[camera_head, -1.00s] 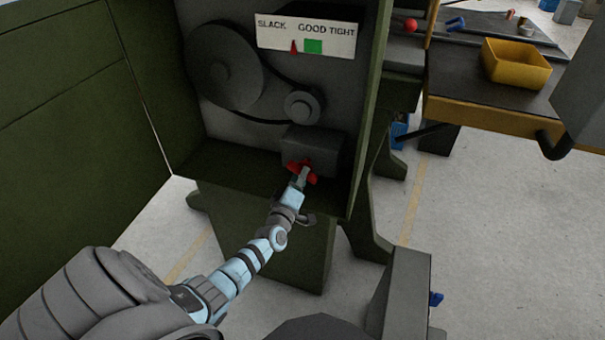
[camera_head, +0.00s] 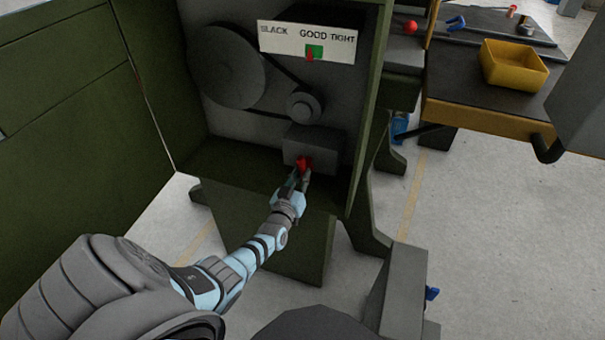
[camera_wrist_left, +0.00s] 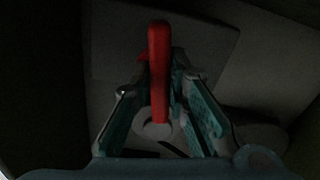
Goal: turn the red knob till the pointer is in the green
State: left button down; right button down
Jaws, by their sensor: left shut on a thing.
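The red knob (camera_head: 304,163) sticks out of a grey box (camera_head: 313,145) low inside the open green machine. My left gripper (camera_head: 300,176) reaches it from the front and is shut on it. In the left wrist view the knob's red bar (camera_wrist_left: 158,65) stands upright between the two fingers of the gripper (camera_wrist_left: 160,95). The white scale (camera_head: 281,37) reads slack, good, tight. The small red pointer (camera_head: 310,55) overlaps the green patch (camera_head: 317,50), toward its left-middle. My right gripper is not in view.
A large pulley (camera_head: 227,66) and a small pulley (camera_head: 303,104) with a belt sit above the box. The green door (camera_head: 70,90) stands open at left. A workbench with a yellow bin (camera_head: 515,64) is at right.

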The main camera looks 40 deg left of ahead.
pick_arm(q)
jog(key=shift+m, duration=0.7)
jog(key=c, duration=1.6)
grip_release()
jog(key=shift+o, duration=0.2)
jog(key=shift+s, duration=0.25)
jog(key=v, duration=1.1)
jog(key=shift+s+d, duration=0.15)
jog(key=shift+s, duration=0.1)
